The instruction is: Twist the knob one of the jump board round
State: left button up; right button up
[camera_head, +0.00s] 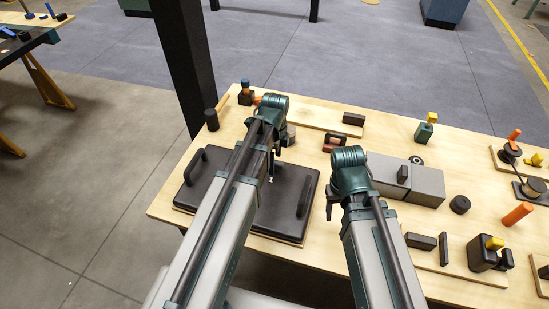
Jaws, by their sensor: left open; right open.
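A dark padded board (222,192) with two black handles, the left one (195,166) and the right one (305,196), lies flat at the table's left front. It may be the jump board; I cannot tell for certain, and no knob on it shows clearly. My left arm crosses over it and hides its middle. My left gripper (272,168) hangs above the board's back part, open, mostly hidden by its own arm. My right gripper (330,208) is open, pointing down just right of the board, partly hidden by its wrist. Neither gripper visibly holds anything.
The wooden table (180,160) also holds a grey block (428,187) with a black handle, a dark round knob (460,204), a green block with a yellow top (424,131) and several fixtures at right. A black post (192,70) rises behind the left edge.

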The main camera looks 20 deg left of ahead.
pick_arm(q)
jog(key=shift+r+p, duration=2.15)
jog(key=shift+r, duration=0.4)
jog(key=shift+f, duration=0.1)
jog(key=shift+s+d+n+y, duration=0.2)
jog(key=shift+s+d+n, duration=1.55)
jog(key=shift+s+n, duration=0.65)
jog(key=shift+s+d+n+y, duration=0.2)
jog(key=shift+s+d+n, duration=1.55)
jog(key=shift+s+n, duration=0.65)
jog(key=shift+s+d+n+y, duration=0.2)
jog(key=shift+s+d+n, duration=1.55)
jog(key=shift+s+n, duration=0.65)
